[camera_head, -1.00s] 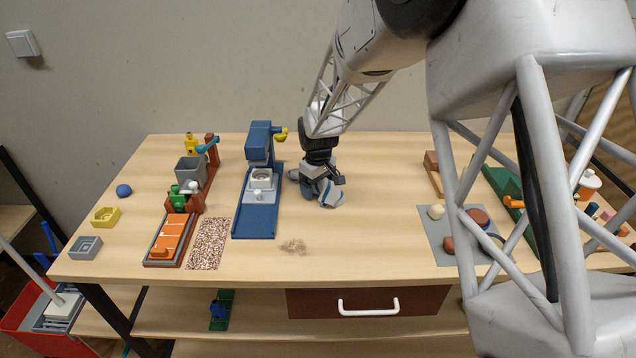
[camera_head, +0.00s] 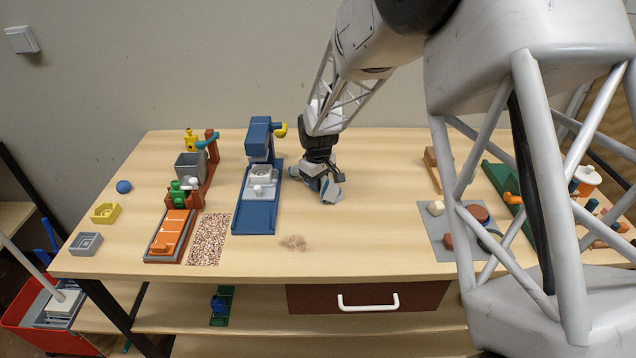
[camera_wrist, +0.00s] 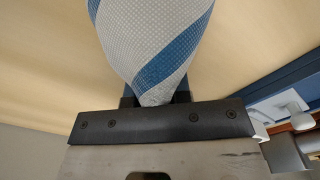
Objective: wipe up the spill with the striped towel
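The striped towel (camera_head: 331,191), grey-white with blue stripes, is bunched below my gripper (camera_head: 322,176) on the table, behind and right of the spill. In the wrist view, the towel (camera_wrist: 155,40) tapers to a pinch between the finger ends of my gripper (camera_wrist: 155,98), which is shut on it. Whether the towel's lower edge touches the table is hard to tell. The spill (camera_head: 292,243) is a small brownish smudge on the bare wood near the front edge, uncovered and apart from the towel.
A blue machine (camera_head: 257,205) stands just left of the towel. A speckled mat (camera_head: 208,240) and an orange-topped block (camera_head: 171,235) lie further left. A grey mat (camera_head: 440,235) with several rounded pieces lies right. The tabletop around the spill and right of it is clear.

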